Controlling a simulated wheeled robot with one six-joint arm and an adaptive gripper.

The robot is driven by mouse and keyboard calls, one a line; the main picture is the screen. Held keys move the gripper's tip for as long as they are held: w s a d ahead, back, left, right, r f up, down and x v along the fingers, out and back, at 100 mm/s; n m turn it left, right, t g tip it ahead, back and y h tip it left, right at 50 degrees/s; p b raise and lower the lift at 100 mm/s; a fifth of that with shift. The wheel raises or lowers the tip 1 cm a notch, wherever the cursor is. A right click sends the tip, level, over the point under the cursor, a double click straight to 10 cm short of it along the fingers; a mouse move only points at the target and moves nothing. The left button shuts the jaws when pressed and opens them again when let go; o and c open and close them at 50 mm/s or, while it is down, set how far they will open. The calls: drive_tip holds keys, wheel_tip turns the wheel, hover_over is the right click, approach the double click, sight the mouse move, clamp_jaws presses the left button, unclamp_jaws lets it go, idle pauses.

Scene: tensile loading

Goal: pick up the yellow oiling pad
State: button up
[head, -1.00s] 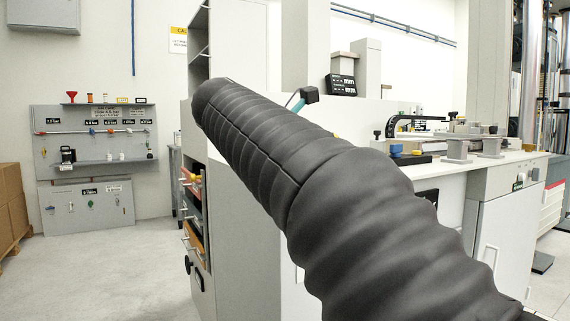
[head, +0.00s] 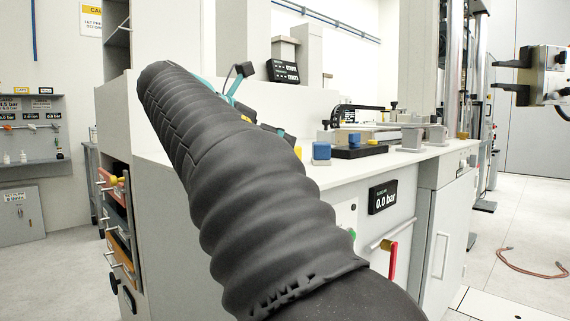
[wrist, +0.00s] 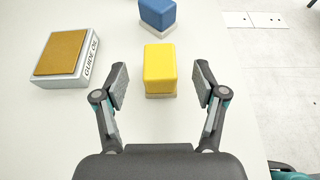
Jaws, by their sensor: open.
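The yellow oiling pad (wrist: 160,67) is a yellow block on a pale base, standing on the white worktop in the middle of the wrist view. In the head view a yellow block (head: 298,151) shows partly behind my arm. My gripper (wrist: 162,72) is open, with one finger on each side of the yellow pad in the picture. There are gaps on both sides and I see no contact. How far the fingertips are above the worktop is hard to tell. In the head view my arm hides most of the gripper.
A blue block (wrist: 157,14) on a similar base stands just behind the yellow pad. A box labelled GUIDE OIL (wrist: 64,58), with an ochre top, lies to the left. A dark fixture (head: 358,151) sits on the worktop beside the blocks. Worktop right of the pad is clear.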

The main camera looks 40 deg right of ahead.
drive_tip(key=shift+b+x, duration=0.85)
drive_tip(key=shift+x, duration=2.7)
drive_tip(key=shift+f, duration=0.1)
drive_tip(key=c, duration=1.3)
